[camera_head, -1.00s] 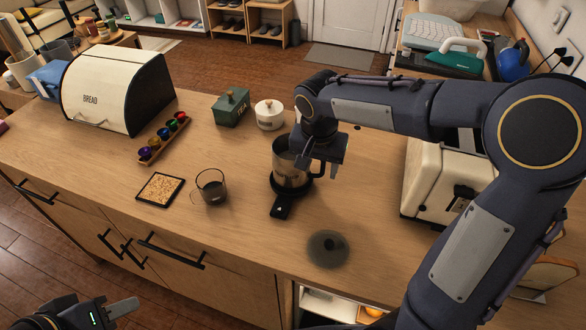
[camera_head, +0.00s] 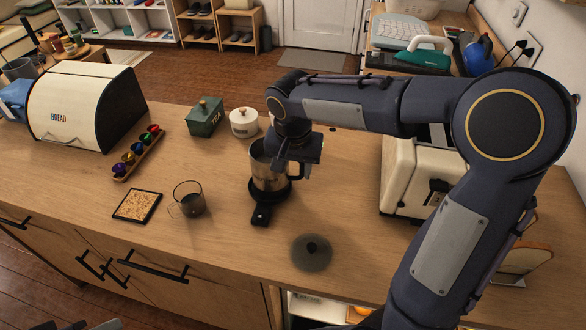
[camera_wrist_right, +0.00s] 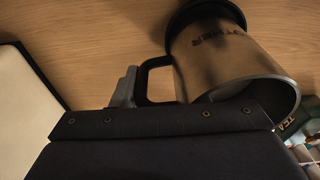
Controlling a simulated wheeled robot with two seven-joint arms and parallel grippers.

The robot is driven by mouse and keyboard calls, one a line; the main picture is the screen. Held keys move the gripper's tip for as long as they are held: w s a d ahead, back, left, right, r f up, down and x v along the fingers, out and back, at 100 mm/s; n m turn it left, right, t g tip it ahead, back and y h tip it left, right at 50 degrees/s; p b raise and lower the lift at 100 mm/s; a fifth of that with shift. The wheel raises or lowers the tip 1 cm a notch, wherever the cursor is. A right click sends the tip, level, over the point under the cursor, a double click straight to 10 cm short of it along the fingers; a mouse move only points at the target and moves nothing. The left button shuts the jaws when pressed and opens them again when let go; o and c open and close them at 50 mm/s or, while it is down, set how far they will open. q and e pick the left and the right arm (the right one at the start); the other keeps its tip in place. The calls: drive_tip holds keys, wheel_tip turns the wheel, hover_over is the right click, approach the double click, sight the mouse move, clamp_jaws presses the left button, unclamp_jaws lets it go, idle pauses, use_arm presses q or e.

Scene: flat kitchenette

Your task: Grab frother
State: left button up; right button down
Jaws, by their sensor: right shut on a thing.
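The frother (camera_head: 267,175) is a metal jug with a black handle. The grip is partly hidden by the gripper body. Only a sliver of my left gripper (camera_head: 103,325) shows at the bottom left edge.
A dark round lid (camera_head: 311,252) lies in front of the base. A glass cup (camera_head: 188,203) and a square tray (camera_head: 138,205) are to the left. A toaster (camera_head: 410,180) stands right, under my arm. A tea tin (camera_head: 205,118) and white pot (camera_head: 243,122) are behind.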

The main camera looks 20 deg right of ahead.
drive_tip(key=shift+r, duration=0.75)
drive_tip(key=s+a+r+b, duration=0.1)
drive_tip(key=s+a+r, duration=0.8)
drive_tip(key=s+r, duration=0.1)
drive_tip(key=shift+a+r, duration=0.35)
drive_tip(key=shift+a, duration=0.05)
